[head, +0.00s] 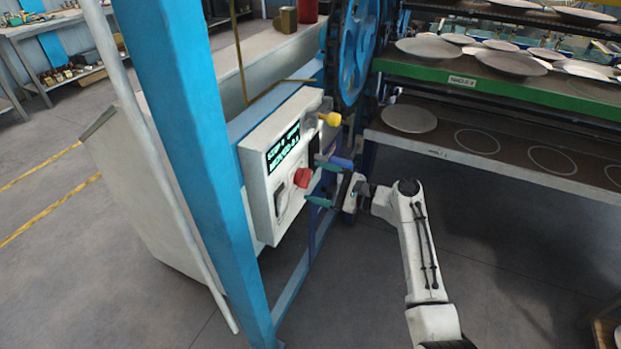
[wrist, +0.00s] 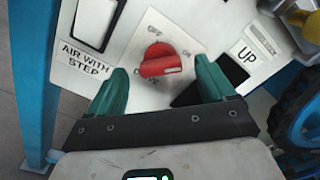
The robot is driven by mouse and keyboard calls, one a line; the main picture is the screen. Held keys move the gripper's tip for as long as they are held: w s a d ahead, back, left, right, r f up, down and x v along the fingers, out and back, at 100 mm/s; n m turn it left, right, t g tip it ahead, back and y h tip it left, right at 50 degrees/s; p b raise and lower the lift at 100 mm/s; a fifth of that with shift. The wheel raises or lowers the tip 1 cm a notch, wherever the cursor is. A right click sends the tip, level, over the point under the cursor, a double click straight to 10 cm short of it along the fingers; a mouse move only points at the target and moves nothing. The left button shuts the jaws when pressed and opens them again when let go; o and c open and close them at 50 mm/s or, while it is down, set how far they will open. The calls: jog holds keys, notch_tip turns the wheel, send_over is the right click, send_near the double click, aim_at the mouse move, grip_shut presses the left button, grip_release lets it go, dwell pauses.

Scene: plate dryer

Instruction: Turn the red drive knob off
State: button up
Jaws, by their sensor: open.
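The red drive knob (head: 302,178) is on the front of the white control panel (head: 258,158). My gripper (head: 318,181) is open in front of the panel. In the wrist view its green fingertips (wrist: 158,85) are on either side of the knob, a little below it, with gaps between them and the knob. I cannot tell how far the tips are from the panel face.
A yellow knob (head: 330,119) sticks out at the panel's upper right. A blue post (head: 190,130) stands left of the panel, and a blue wheel (head: 355,50) behind it. In the wrist view, switches labelled "AIR WITH STEP" (wrist: 85,60) and "UP" (wrist: 243,56) flank the knob.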

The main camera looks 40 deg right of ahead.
aim_at(304, 178)
jog(key=shift+x, duration=1.3)
jog(key=shift+c, duration=0.2)
jog(key=c, duration=1)
